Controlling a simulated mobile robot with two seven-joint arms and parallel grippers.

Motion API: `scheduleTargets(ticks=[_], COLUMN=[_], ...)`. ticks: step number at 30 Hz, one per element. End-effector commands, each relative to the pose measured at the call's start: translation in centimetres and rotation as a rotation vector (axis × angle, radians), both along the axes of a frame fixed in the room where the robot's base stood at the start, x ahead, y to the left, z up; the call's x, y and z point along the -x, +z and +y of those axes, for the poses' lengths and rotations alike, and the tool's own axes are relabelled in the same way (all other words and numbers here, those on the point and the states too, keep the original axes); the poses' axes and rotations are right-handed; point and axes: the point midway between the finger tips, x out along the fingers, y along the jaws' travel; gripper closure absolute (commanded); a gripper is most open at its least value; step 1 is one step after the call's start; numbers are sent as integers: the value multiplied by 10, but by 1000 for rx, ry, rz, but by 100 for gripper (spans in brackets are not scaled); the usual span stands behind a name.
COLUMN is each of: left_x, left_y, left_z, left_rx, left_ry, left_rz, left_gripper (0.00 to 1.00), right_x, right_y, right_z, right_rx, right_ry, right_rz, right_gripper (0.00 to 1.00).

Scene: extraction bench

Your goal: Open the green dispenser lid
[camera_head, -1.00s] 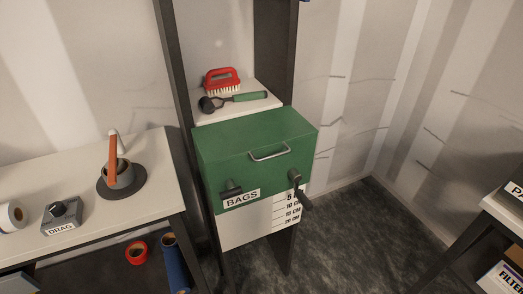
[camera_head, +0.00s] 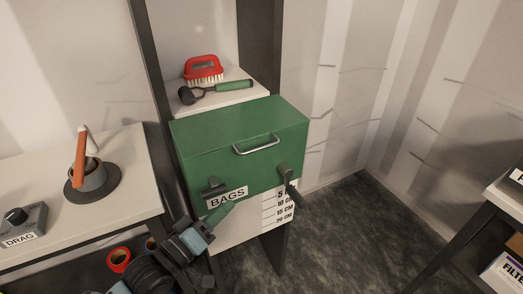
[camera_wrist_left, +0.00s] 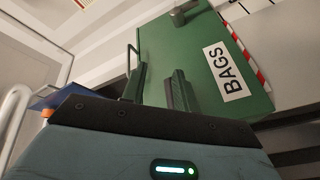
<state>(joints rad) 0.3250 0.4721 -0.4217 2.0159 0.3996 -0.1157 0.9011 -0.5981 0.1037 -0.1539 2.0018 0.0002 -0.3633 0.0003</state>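The green dispenser (camera_head: 235,150) stands on the rack with its lid (camera_head: 225,128) shut. A metal handle (camera_head: 256,145) is at the lid's front edge. Its front bears a BAGS label (camera_head: 227,197), a dark left latch (camera_head: 213,187) and a dark right latch (camera_head: 285,171). My left gripper (camera_head: 221,212) is low in front of the dispenser, just below the left latch. In the left wrist view my left gripper (camera_wrist_left: 157,88) has its two fingers apart, with the green front (camera_wrist_left: 185,50) beyond them; the left latch is not clear there. My right gripper is out of view.
A shelf above the dispenser holds a red brush (camera_head: 203,68) and a green-handled tool (camera_head: 232,86). Open floor (camera_head: 345,225) lies to the right.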

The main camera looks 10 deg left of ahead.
Motion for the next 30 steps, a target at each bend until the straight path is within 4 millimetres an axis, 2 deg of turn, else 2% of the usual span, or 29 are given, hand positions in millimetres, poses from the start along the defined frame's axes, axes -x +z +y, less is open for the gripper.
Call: scheduleTargets(ticks=[3,9,20,30], left_x=[-17,-28,-35,-79], left_y=[29,60,67,81], left_z=[-3,-6,-10,-43], left_rx=[90,179,195,194], left_ry=[-48,-96,-103,-103], left_rz=[-26,-46,-50,-53], left_gripper=[70,70,70,70], right_x=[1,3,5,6], right_y=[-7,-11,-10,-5], right_z=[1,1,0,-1], right_rx=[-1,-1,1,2], right_ry=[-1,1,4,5], right_rz=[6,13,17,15], right_gripper=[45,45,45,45])
